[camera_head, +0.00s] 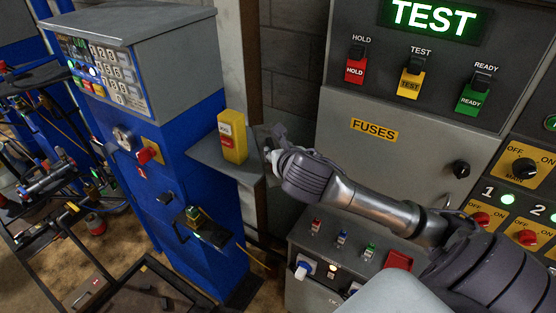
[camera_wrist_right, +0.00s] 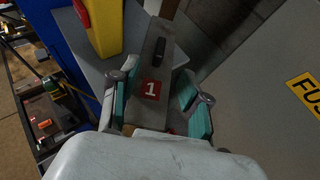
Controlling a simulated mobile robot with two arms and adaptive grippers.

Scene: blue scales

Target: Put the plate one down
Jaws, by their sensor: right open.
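Plate one (camera_wrist_right: 150,88) is a flat grey metal plate with a red label marked 1 and a dark slot near its far end. It shows in the right wrist view, at the grey shelf (camera_wrist_right: 82,40) of the blue cabinet. My right gripper (camera_wrist_right: 156,103) is open, with its teal-padded fingers on either side of the plate. Whether the pads touch it, I cannot tell. In the head view my right gripper (camera_head: 269,148) is at the shelf's right end and largely hides the plate. My left gripper is not in view.
A yellow box (camera_head: 233,137) with red and white labels stands on the shelf, close left of the plate. The grey fuses panel (camera_head: 390,160) is to the right. A low console (camera_head: 325,262) with small switches stands below my right arm. A black rack (camera_head: 60,215) is at left.

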